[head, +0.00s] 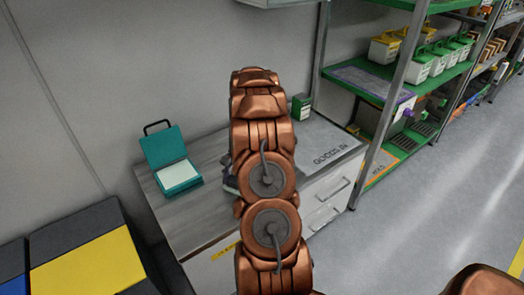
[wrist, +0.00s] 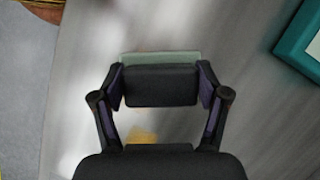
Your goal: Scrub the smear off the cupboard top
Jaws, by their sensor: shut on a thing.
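My gripper (wrist: 161,86) is shut on a dark block (wrist: 160,92) with a pale green layer showing along its far edge, likely a scrubber. The block is over the grey, wood-grained cupboard top (wrist: 255,120); I cannot tell if it touches. A yellowish smear (wrist: 142,136) shows on the top behind the block, between the gripper's fingers, partly hidden by the gripper body.
An open teal case (head: 180,176) stands on the cupboard top at the left; its edge also shows in the wrist view (wrist: 292,40). A small green box (head: 301,108) stands at the back. Green shelving (head: 370,88) rises at the right. The floor (head: 430,205) at right is clear.

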